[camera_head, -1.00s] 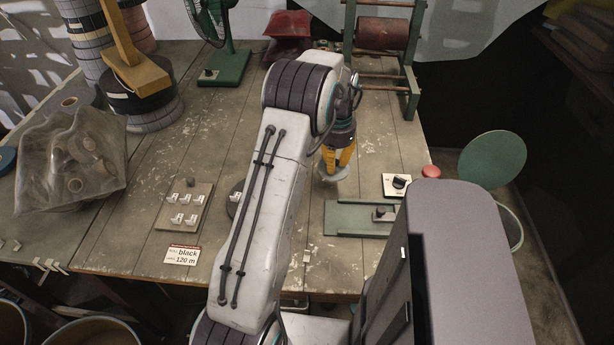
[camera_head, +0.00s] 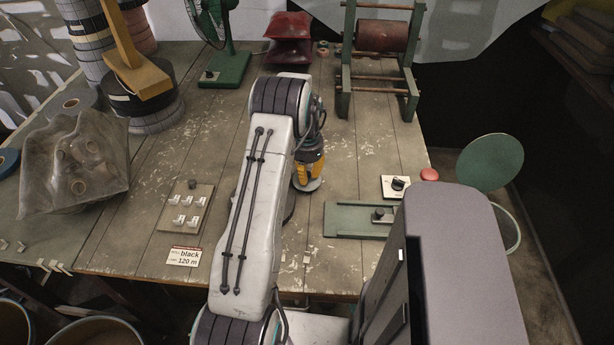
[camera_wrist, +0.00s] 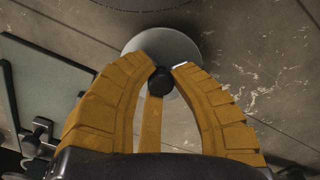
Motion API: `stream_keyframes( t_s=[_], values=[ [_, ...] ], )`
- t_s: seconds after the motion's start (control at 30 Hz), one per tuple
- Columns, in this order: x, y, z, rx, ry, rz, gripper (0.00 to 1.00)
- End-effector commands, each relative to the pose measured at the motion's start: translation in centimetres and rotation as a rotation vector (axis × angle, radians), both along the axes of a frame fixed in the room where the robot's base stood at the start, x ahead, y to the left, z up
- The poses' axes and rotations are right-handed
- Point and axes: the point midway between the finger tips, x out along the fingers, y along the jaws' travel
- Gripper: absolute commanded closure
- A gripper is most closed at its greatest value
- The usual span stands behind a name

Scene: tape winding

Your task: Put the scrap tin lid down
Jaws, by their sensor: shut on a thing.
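The lid is a pale grey disc with a black knob. In the wrist view the lid (camera_wrist: 172,42) shows beyond my fingertips, with its knob between them. My gripper (camera_wrist: 160,78) has its yellow fingers closed around the knob. In the head view my gripper (camera_head: 308,180) hangs over the middle of the bench, with the lid's rim (camera_head: 309,187) showing just below it. The lid looks close above the wood, but I cannot tell whether it touches. A dark round thing (camera_wrist: 135,4) at the wrist view's top edge is mostly cut off.
A green plate (camera_head: 345,220) with a slider lies right of the lid, near a white switch box (camera_head: 395,187) and a red button (camera_head: 429,174). A switch panel (camera_head: 185,207) lies left of my arm. Bare wood (camera_head: 345,150) is free behind and right.

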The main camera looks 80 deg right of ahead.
Motion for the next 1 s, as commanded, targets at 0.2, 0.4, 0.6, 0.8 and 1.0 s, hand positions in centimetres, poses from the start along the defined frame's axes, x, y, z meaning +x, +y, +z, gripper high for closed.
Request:
stream_keyframes(
  t_s=[0.2,0.4,0.6,0.8,1.0],
  values=[
    [0.0,0.0,-1.3,-0.001,0.000,0.000,1.00],
    [0.0,0.0,-1.4,-0.001,0.000,0.000,1.00],
    [0.0,0.0,-1.7,-0.001,0.000,0.000,0.77],
    [0.0,0.0,-1.7,-0.001,0.000,0.000,0.59],
    [0.0,0.0,-1.7,-0.001,0.000,0.000,0.57]
  ],
)
